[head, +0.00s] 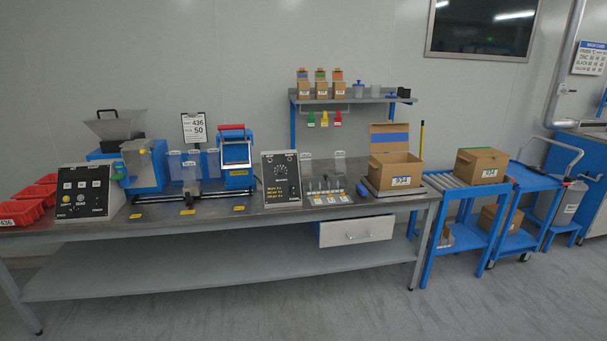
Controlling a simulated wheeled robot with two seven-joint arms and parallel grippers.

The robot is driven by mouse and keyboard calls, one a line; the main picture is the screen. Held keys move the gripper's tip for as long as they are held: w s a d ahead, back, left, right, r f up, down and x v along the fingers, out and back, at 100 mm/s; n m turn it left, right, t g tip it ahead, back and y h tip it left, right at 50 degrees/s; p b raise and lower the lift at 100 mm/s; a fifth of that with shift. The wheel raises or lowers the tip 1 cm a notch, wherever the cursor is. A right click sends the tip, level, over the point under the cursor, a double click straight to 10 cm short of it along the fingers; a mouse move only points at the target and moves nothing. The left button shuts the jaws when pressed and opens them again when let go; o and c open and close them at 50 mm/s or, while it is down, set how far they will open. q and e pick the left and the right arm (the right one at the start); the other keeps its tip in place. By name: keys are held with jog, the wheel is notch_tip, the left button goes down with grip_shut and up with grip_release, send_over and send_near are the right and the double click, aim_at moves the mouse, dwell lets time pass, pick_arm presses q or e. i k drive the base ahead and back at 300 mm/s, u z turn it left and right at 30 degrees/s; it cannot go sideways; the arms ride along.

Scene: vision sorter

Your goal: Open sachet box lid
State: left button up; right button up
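A cardboard box (393,171) with a numbered white label stands on a flat plate at the right end of the bench. Its rear flap (390,129) stands upright with a blue strip across it, so the box looks open at the top. A second cardboard box (480,167) with a similar label sits on the blue roller stand to the right and looks closed on top. Several small cardboard boxes (321,90) with coloured tops stand on the upper shelf. I cannot tell which of these is the sachet box. Neither of my grippers is in view.
The long grey bench (190,287) carries a black control panel (86,192), a blue hopper machine (146,166), a dial panel (282,178) and red bins (20,213). A drawer (355,231) hangs beneath. A blue trolley (519,240) stands right. The floor in front is clear.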

aim_at(325, 176)
jog(key=z, duration=0.3)
jog(key=i, duration=1)
jog(key=z, duration=0.8)
jog(key=i, duration=1)
